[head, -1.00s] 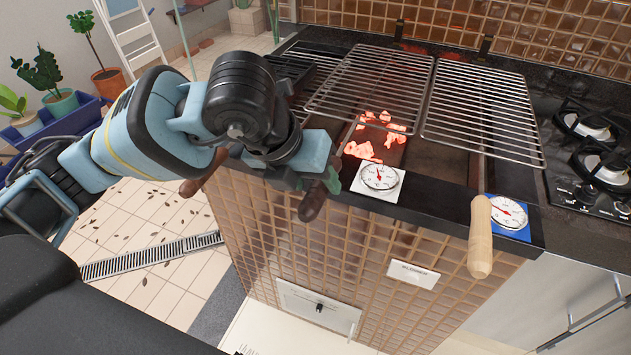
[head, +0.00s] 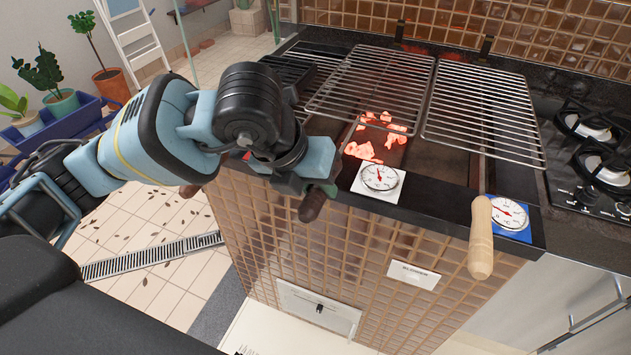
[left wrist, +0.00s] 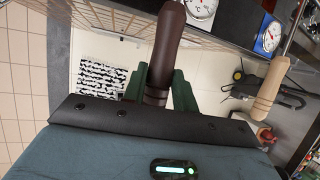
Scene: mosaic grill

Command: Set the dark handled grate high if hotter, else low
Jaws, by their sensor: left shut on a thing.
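The dark handle (head: 313,207) sticks out past the front edge of the grill, and my left gripper (head: 326,190) is shut on it. In the left wrist view the dark handle (left wrist: 167,45) stands between the green fingers (left wrist: 160,88). A wire grate (head: 372,88) lies behind it over glowing coals (head: 372,138); my wrist hides how the handle joins it. A second grate (head: 480,108) with a pale wooden handle (head: 481,238) lies to the right. The white-backed gauge's (head: 380,178) needle points about upward; the blue-backed gauge's (head: 508,213) needle points up-left. My right gripper is not seen.
A gas hob (head: 598,150) is at the right. A tiled front with a small label (head: 414,275) drops below the counter edge.

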